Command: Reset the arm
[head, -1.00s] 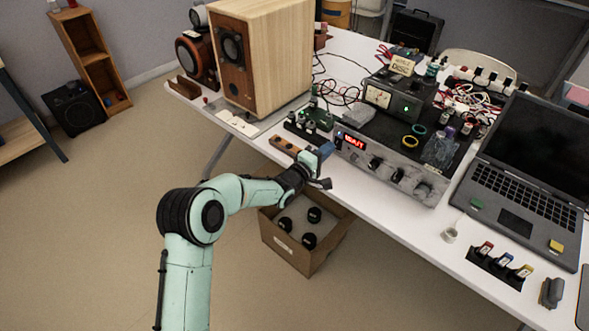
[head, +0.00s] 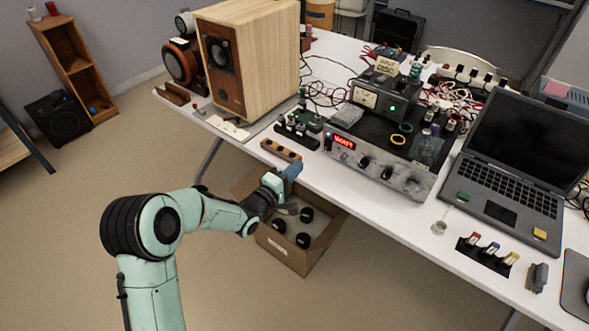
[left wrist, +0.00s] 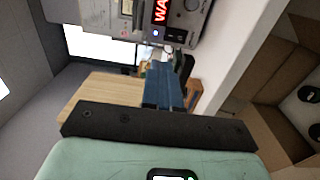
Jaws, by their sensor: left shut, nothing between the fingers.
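My left arm comes in from the lower left in the head view. Its gripper (head: 292,171) has blue fingers that are shut with nothing between them. It hangs by the front edge of the white table (head: 400,221), over the cardboard box (head: 281,249) on the floor. In the left wrist view the blue fingers (left wrist: 163,86) point towards the grey device with the red display. My right gripper is in neither view.
The wooden speaker (head: 262,62), a small wooden block with holes (head: 281,150), the grey device (head: 378,165) and an open laptop (head: 512,180) stand on the table. The box holds several black round parts. Floor left of the arm is clear.

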